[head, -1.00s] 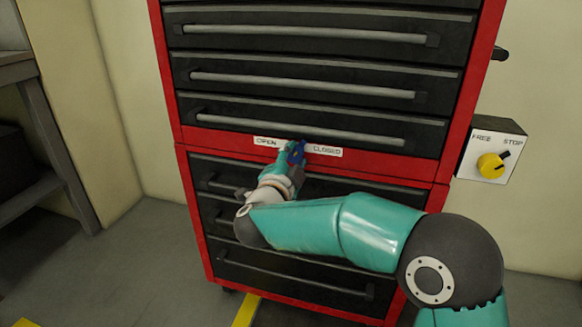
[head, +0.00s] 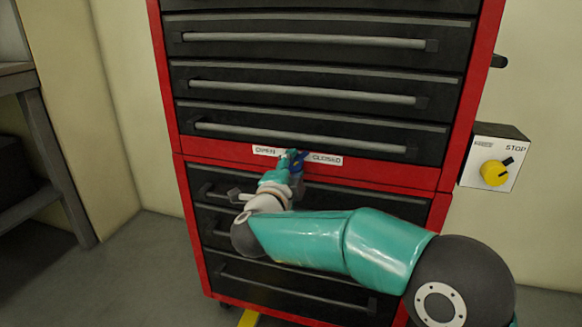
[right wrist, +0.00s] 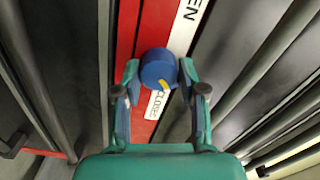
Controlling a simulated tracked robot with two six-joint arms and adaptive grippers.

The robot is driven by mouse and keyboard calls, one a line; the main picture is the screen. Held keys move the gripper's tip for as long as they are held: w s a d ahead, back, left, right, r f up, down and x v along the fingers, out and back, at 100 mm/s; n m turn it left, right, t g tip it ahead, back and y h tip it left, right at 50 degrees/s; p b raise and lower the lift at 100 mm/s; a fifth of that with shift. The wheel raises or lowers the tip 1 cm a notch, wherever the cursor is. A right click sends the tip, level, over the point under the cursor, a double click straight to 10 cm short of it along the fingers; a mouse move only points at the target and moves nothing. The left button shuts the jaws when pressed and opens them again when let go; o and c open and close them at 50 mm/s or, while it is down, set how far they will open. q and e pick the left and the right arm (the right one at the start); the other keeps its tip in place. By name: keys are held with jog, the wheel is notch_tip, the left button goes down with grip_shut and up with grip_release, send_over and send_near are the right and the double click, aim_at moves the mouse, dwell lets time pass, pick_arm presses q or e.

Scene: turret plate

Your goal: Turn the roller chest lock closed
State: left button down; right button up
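The roller chest (head: 445,165) is red with black drawers. Its lock is a blue knob (right wrist: 158,68) with a yellow mark, on the red strip between OPEN and CLOSED labels. In the right wrist view the yellow mark lies on the side towards the CLOSED label (right wrist: 157,103). My right gripper (right wrist: 159,72) has a finger on each side of the knob, and the fingertips appear to press on it. In the head view my right gripper (head: 294,160) covers most of the knob. The OPEN label (head: 266,151) is left of it. My left gripper is not in view.
A white box (head: 507,148) with a yellow knob and a STOP label is on the wall right of the chest. Drawer handles (head: 300,137) stick out above and below the lock strip. A grey bench (head: 45,150) stands at the left.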

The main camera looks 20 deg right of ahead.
jog(key=o, duration=0.4)
jog(key=shift+c, duration=0.2)
jog(key=v, duration=1.2)
jog(key=shift+a, duration=0.1)
